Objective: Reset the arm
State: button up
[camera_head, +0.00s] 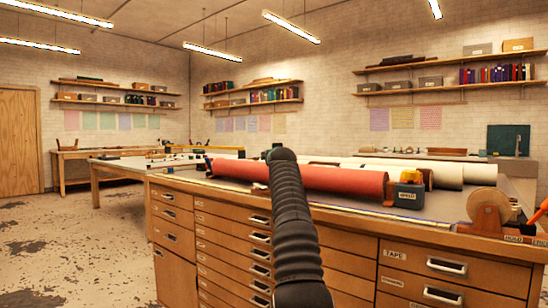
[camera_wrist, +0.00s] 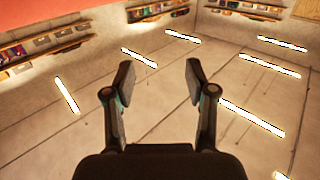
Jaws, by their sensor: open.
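My gripper (camera_wrist: 160,82) shows in the wrist view with its two fingers spread apart and nothing between them. Behind the fingers that view shows ceiling, lights and wall shelves, tilted. In the head view my black ribbed arm rises in the middle, in front of the workbench; the gripper itself cannot be made out there. A large red roll (camera_head: 300,177) lies on the drawer workbench (camera_head: 395,220), partly hidden behind my arm. In the wrist view a red surface (camera_wrist: 50,12) fills the top left corner; I cannot tell what it is.
White rolls (camera_head: 430,170) lie behind the red one. A small yellow and grey device (camera_head: 409,191) and a tape dispenser (camera_head: 488,210) stand at the bench's right. Open floor (camera_head: 80,245) lies to the left. Shelves (camera_head: 445,80) line the back wall.

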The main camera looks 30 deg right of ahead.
dwell(0.6)
jog(key=shift+a+r, duration=0.1)
jog(key=shift+a, duration=0.2)
jog(key=s+a+f+n+g+y, duration=0.1)
jog(key=s+a+f+g+y, duration=0.2)
jog(key=s+a, duration=0.75)
jog(key=s+a+f+n+g+y, duration=0.15)
jog(key=s+a+f, duration=0.45)
jog(key=a, duration=0.8)
jog(key=s+a+f+n+g+y, duration=0.1)
jog(key=s+a+f, duration=0.3)
jog(key=s+f, duration=0.5)
jog(key=s+a+f+g+y, duration=0.1)
jog(key=s+a+f+g, duration=0.2)
jog(key=s+f, duration=0.7)
jog(key=s+a+f+n+g+y, duration=0.1)
jog(key=s+a+f, duration=0.6)
jog(key=s, duration=1)
notch_tip(320, 180, down, 3)
jog(key=shift+s+r+n+g, duration=0.1)
jog(key=shift+s+n+g, duration=0.3)
jog(key=shift+g, duration=0.15)
jog(key=shift+a, duration=0.1)
